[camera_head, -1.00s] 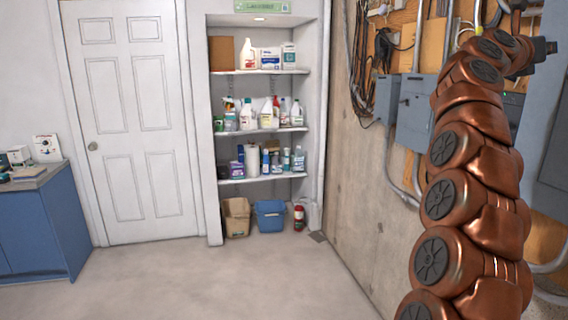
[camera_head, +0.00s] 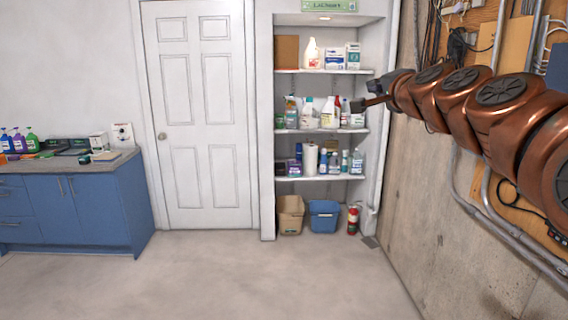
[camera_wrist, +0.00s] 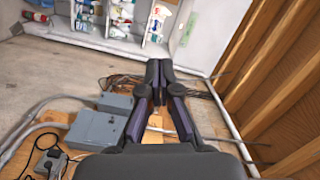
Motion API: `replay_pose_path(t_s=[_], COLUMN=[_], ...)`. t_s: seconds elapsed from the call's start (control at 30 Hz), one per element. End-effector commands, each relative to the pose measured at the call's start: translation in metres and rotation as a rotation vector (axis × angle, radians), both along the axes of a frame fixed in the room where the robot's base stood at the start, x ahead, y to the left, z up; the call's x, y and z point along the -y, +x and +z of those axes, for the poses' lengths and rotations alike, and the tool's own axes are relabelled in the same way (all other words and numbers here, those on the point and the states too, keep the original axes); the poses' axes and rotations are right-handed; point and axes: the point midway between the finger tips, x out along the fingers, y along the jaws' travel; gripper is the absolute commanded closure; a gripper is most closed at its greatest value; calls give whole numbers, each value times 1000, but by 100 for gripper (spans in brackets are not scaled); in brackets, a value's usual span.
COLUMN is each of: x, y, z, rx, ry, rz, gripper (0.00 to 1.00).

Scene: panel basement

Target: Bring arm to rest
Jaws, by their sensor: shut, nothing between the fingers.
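My copper-coloured arm reaches in from the right edge of the head view. My gripper (camera_head: 362,104) is at its far end, in front of the right part of the shelf alcove in the picture. In the wrist view my gripper (camera_wrist: 159,66) shows from behind, with its dark fingers together at the tips and nothing between them. The arm hides part of the concrete wall and panel boards behind it.
Shelves (camera_head: 322,131) with bottles stand beside a white door (camera_head: 204,110). A blue cabinet (camera_head: 95,205) stands at left. Grey electrical boxes (camera_wrist: 97,128) and conduits are on the right wall. A red extinguisher (camera_head: 353,220) stands by the alcove. The floor (camera_head: 215,280) is clear.

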Motion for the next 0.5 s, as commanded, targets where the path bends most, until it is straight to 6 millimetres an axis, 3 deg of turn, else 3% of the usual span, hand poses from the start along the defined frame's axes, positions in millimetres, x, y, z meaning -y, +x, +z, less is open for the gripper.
replay_pose_path(t_s=[0.1, 0.2, 0.37, 0.5], x=[-41, -67, -93, -103], y=[-24, -48, -99, -153], z=[-57, -108, -188, -254], rx=[-131, -246, -427, -587], ry=[-144, -259, -431, -567], rz=[108, 197, 334, 451], gripper=[100, 100, 100, 100])
